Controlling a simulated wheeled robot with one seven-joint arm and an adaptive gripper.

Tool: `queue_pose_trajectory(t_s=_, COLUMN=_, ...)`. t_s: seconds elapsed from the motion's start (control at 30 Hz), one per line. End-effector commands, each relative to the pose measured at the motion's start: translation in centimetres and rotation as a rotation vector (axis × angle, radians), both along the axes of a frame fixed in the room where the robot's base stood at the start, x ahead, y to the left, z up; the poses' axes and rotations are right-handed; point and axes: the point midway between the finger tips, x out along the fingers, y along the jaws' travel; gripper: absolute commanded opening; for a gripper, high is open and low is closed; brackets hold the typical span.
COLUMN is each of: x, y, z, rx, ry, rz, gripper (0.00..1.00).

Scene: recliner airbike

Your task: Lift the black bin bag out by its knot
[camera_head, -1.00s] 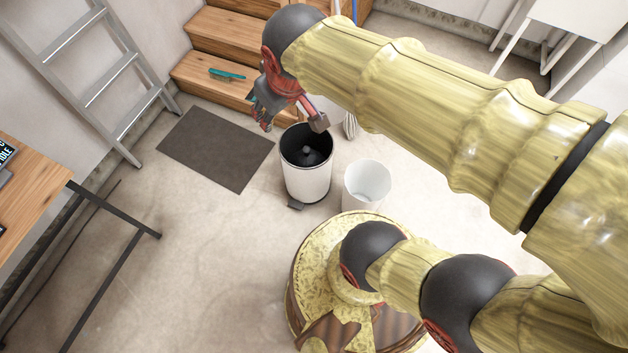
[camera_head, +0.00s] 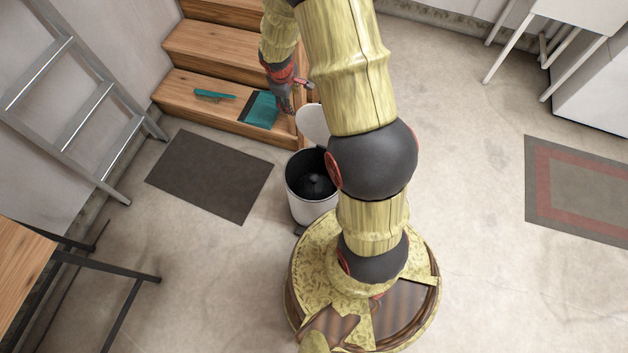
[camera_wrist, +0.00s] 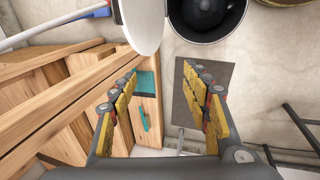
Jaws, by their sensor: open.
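The white pedal bin (camera_head: 310,209) stands on the floor with its white lid (camera_head: 312,122) raised. The black bin bag (camera_head: 300,180) lines its inside, and a dark lump, likely the knot, shows in the middle. In the wrist view the bag (camera_wrist: 203,14) is at the top edge, partly cut off, with the lid (camera_wrist: 145,22) beside it. My gripper (camera_wrist: 160,73) is open and empty, its fingers wide apart. In the head view my gripper (camera_head: 286,100) is above the lowest step, behind and left of the bin, partly hidden by my arm.
Wooden steps (camera_head: 215,55) rise behind the bin, with a teal brush (camera_head: 215,95) and teal dustpan (camera_head: 261,110) on the lowest. A dark mat (camera_head: 210,176) lies left of the bin. A ladder (camera_head: 75,85) leans at the left. Open floor lies at right before a bordered rug (camera_head: 580,190).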

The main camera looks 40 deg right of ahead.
Motion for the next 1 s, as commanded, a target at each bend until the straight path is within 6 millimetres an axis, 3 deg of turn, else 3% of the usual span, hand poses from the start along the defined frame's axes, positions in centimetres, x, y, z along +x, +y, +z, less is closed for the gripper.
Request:
queue_pose_trajectory(t_s=0.03, x=-0.1, y=-0.6, z=-3.2, rx=0.005, ry=0.025, rz=0.021, gripper=0.48)
queue_pose_trajectory(t_s=0.27, x=-1.2, y=-2.6, z=-15.2, rx=0.034, ry=0.104, rz=0.140, gripper=0.48)
queue_pose_trajectory(t_s=0.5, x=-4.7, y=-3.0, z=-27.9, rx=0.097, ry=0.169, rz=0.266, gripper=0.48)
queue_pose_trajectory(t_s=0.6, x=-6.7, y=-2.5, z=-32.5, rx=0.128, ry=0.189, rz=0.312, gripper=0.48)
queue_pose_trajectory(t_s=0.8, x=-9.5, y=-1.5, z=-38.4, rx=0.175, ry=0.207, rz=0.374, gripper=0.48)
queue_pose_trajectory(t_s=1.0, x=-10.4, y=-1.1, z=-40.7, rx=0.190, ry=0.210, rz=0.396, gripper=0.48)
